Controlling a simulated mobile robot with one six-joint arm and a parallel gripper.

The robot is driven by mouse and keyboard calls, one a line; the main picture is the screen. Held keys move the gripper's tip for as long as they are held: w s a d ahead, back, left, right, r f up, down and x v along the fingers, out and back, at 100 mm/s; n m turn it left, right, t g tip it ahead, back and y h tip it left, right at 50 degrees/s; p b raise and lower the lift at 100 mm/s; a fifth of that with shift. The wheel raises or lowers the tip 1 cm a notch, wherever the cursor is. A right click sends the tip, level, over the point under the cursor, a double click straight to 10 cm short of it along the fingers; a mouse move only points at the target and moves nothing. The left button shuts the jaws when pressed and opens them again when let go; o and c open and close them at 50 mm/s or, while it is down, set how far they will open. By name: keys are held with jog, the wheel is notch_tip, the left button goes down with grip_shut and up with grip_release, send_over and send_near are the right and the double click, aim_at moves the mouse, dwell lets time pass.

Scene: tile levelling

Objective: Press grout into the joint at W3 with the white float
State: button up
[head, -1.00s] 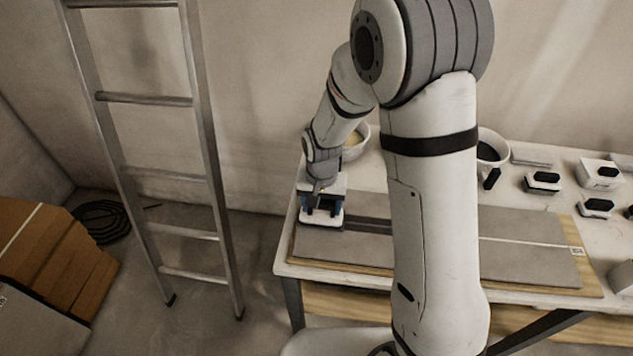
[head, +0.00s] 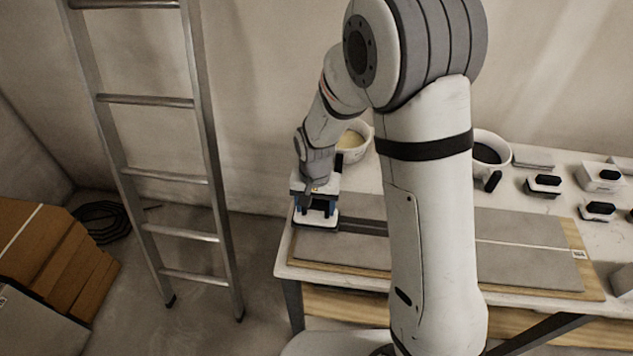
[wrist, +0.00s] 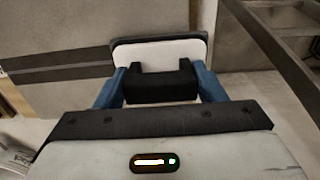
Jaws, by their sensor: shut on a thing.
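My gripper (head: 317,208) is shut on the black handle (wrist: 160,85) of a white float (wrist: 160,50), its blue fingers on either side of the handle. In the head view the white float (head: 316,216) is low over the left end of the grey tiles (head: 345,250); I cannot tell whether it touches them. A dark joint strip (head: 365,226) runs right from the float, and also shows in the wrist view (wrist: 60,73). A pale line (head: 520,243) lies between tiles further right. A small label (head: 579,254) at the right end is unreadable. My arm hides the middle.
A bowl with cream contents (head: 352,141) and a container with dark contents (head: 490,150) stand at the back of the table. Black-handled tools (head: 543,185) lie at the right. A ladder (head: 205,150) stands left of the table, and cardboard boxes (head: 50,250) sit at far left.

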notch_tip(320, 180, up, 3)
jog(key=shift+p, duration=0.4)
jog(key=shift+w+r+p, duration=0.1)
jog(key=shift+r+p, duration=0.35)
jog(key=shift+r, duration=0.15)
jog(key=shift+r+p, duration=1.15)
jog(key=shift+r, duration=0.65)
jog(key=shift+d, duration=0.1)
